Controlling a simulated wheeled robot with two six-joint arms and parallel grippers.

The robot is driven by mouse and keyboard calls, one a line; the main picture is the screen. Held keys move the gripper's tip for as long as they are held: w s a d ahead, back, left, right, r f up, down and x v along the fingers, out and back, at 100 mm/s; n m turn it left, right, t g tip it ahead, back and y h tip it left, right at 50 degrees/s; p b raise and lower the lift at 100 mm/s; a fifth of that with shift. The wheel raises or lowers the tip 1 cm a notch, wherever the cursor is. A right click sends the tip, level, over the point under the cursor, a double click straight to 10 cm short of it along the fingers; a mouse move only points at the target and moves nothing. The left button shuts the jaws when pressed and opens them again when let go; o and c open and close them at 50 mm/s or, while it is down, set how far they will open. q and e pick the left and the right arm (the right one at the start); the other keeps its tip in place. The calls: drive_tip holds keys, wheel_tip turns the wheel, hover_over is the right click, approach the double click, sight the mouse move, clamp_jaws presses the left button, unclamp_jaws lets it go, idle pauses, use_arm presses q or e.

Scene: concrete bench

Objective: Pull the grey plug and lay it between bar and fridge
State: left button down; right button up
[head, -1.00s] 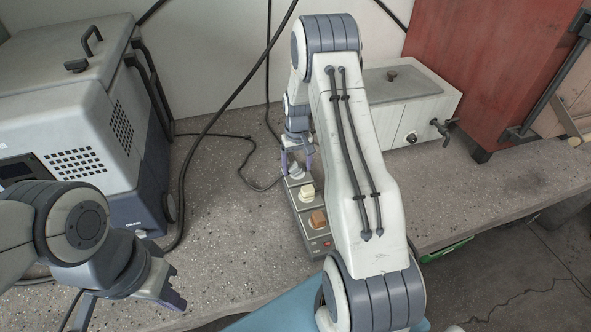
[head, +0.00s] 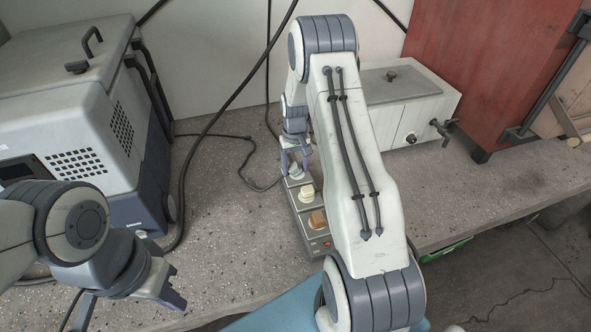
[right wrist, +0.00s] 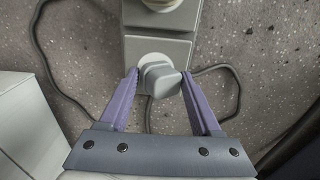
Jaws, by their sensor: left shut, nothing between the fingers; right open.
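The grey plug (head: 296,171) sits in the far end socket of the bar (head: 318,244), a grey power strip lying on the bench. My right gripper (right wrist: 160,74) is open, with one purple finger on each side of the plug (right wrist: 162,80). Whether the fingers touch it I cannot tell. In the head view the right gripper (head: 297,170) points down over the plug, and my right arm hides part of the bar's right side. The fridge (head: 60,85), a grey-white cool box, stands at the left. My left gripper (head: 172,296) is shut and empty near the front edge.
A cream plug (head: 306,193) and a brown plug (head: 318,219) sit in the bar's nearer sockets. Black cables (head: 186,172) run between fridge and bar. The bench (head: 225,225) there is otherwise clear. A white box with a tap (head: 420,108) stands behind my right arm.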

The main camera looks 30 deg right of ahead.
sight(295, 165)
drive_tip(key=shift+s+a+f, duration=0.15)
drive_tip(key=shift+a+f, duration=0.05)
drive_tip(key=shift+f, duration=0.05)
clamp_jaws()
drive_tip(key=shift+r, duration=0.15)
drive_tip(key=shift+d+r+p, duration=0.15)
drive_tip(key=shift+r+p, duration=1.05)
drive_tip(key=shift+r, duration=0.15)
drive_tip(key=shift+r+p, duration=1.3)
drive_tip(key=shift+r, duration=0.35)
